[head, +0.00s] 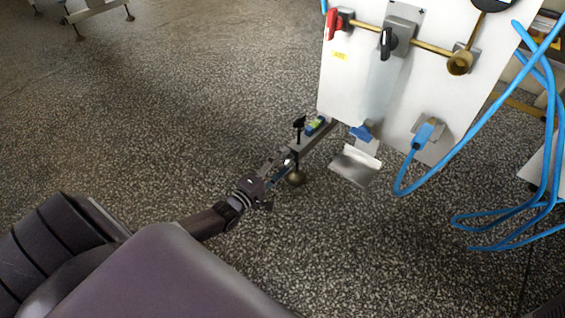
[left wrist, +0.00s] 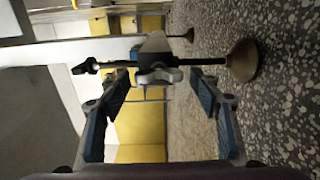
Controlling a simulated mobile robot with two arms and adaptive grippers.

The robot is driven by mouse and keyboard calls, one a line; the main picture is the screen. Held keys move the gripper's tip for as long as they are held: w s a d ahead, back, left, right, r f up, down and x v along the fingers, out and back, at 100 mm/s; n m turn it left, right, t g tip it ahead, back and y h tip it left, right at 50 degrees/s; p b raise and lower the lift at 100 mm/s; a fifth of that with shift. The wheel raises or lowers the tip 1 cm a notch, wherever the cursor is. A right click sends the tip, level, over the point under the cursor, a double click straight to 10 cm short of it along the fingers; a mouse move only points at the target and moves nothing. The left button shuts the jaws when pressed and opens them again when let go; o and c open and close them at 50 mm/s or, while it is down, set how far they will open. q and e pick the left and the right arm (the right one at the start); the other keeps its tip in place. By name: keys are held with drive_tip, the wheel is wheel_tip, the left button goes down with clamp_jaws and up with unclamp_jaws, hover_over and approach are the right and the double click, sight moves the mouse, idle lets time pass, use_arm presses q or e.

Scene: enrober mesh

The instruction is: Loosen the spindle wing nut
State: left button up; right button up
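The spindle stands upright on a bracket arm, with a black knob (head: 299,123) on top and a round brass-coloured foot (head: 296,178) below. In the left wrist view the spindle lies sideways, with the knob (left wrist: 86,66) at left and the foot (left wrist: 242,60) at right. The grey wing nut (left wrist: 158,76) sits on it between them. My left gripper (head: 284,163) is at the spindle, between knob and foot. Its fingers (left wrist: 160,84) are open on either side of the wing nut, with gaps showing. I cannot tell the exact depth. My right gripper is not in view.
A white panel (head: 350,85) with red and black valve handles and a brass pipe stands behind the spindle. A metal chute (head: 356,166) hangs right of the bracket. Blue hoses (head: 440,172) loop at right.

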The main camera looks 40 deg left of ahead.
use_arm(q)
drive_tip(key=shift+o, duration=0.2)
drive_tip(key=s+a, duration=0.1)
drive_tip(key=s, duration=1.1)
idle(0.3)
